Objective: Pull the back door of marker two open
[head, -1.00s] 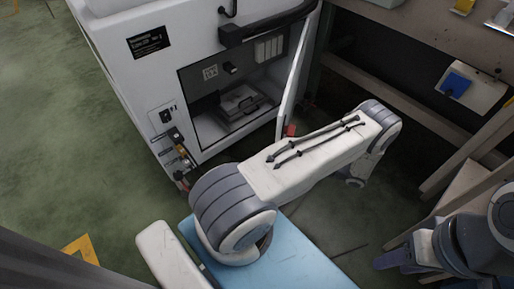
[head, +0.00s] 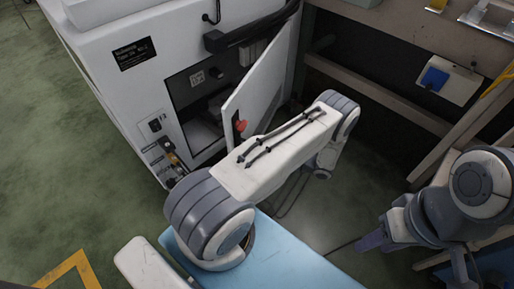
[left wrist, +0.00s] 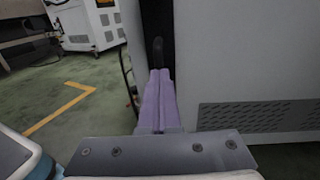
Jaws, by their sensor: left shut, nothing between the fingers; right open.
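The white marker machine (head: 115,85) has a dark label that seems to end in "2". My right gripper (head: 411,260) is open and empty, well right of the door.
A workbench frame (head: 385,98) with a blue-and-white box (head: 436,78) stands at the right. A light blue surface (head: 290,262) lies below my left arm. Green floor with a yellow line (head: 68,268) is free at the left.

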